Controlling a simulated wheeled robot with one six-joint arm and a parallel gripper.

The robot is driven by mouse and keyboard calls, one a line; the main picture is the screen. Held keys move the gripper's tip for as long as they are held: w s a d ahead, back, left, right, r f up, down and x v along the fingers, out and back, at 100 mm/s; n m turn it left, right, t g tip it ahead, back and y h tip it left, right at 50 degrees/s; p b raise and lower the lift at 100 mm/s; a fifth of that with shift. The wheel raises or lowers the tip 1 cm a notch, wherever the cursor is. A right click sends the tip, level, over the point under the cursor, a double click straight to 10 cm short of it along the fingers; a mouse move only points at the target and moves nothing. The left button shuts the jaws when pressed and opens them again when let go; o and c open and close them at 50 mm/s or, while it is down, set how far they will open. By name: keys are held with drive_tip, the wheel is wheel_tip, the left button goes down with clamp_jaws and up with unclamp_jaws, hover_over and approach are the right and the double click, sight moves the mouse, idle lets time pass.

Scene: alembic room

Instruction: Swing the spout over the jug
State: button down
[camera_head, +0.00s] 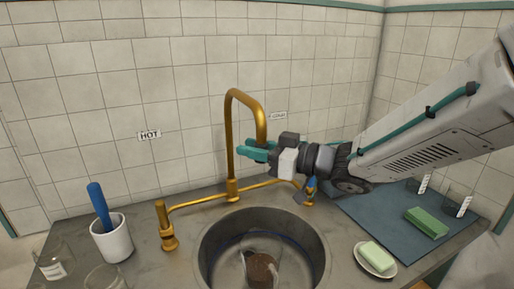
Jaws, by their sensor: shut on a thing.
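The brass gooseneck spout (231,140) rises from the pipe behind the sink and arches to the right. My gripper (254,151), with teal fingers, is shut on the spout's down-turned end, coming in from the right. The fingers hide the spout's mouth. In the round sink basin (206,239) stands a clear vessel (247,262) that looks like the jug, with a brown thing (263,268) in or against it. The bottom of the picture cuts this vessel off. The spout's end is above the back part of the basin; I cannot tell whether it lines up with the jug.
A brass tap (166,228) stands left of the sink and a blue-topped tap (311,186) right. A white mortar (112,242) with a blue pestle (99,205) and glassware are at left. A soap dish (361,262) and dark mat (360,213) are at right. The tiled wall is close behind.

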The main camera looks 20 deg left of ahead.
drive_tip(key=c, duration=1.1)
unclamp_jaws()
drive_tip(key=shift+s, duration=0.1)
drive_tip(key=shift+d, duration=0.15)
drive_tip(key=d, duration=0.7)
drive_tip(key=shift+s+d, duration=0.3)
drive_tip(key=shift+s, duration=0.05)
